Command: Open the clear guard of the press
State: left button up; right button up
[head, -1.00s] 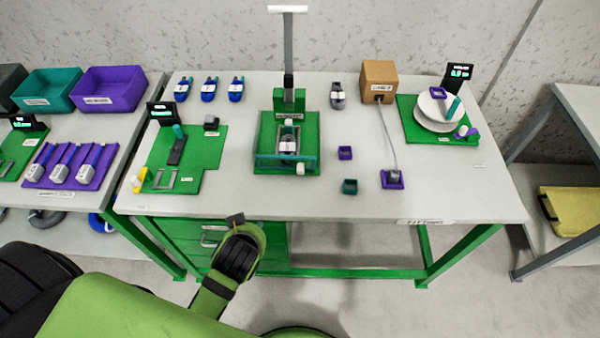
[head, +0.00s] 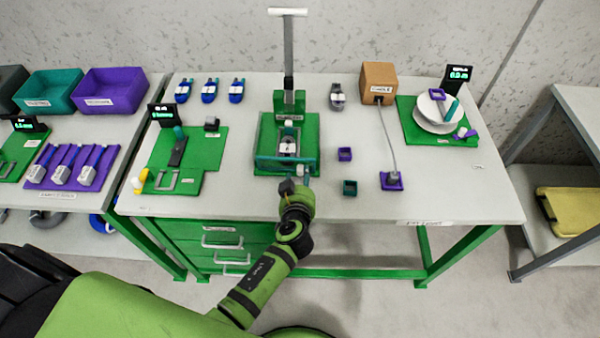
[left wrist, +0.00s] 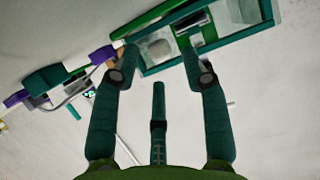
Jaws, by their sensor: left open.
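The press (head: 290,100) stands at the middle of the table on a green base, with a tall grey lever above it. Its clear guard has a teal frame (head: 270,162) across the front of the base. In the left wrist view my left gripper (left wrist: 158,52) is open and empty, with the guard's teal frame (left wrist: 165,66) beyond the fingertips. Contact cannot be told. My right gripper is out of view.
Small purple and teal square holders (head: 350,187) lie right of the press. A green fixture (head: 205,150) with a display is on the left. A brown box (head: 379,80) with a cable stands at the back right. The table's front right is clear.

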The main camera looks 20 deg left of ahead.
pick_arm(q)
jog(key=shift+x, duration=1.2)
jog(key=c, duration=0.9)
grip_shut()
jog(key=shift+s, duration=0.1)
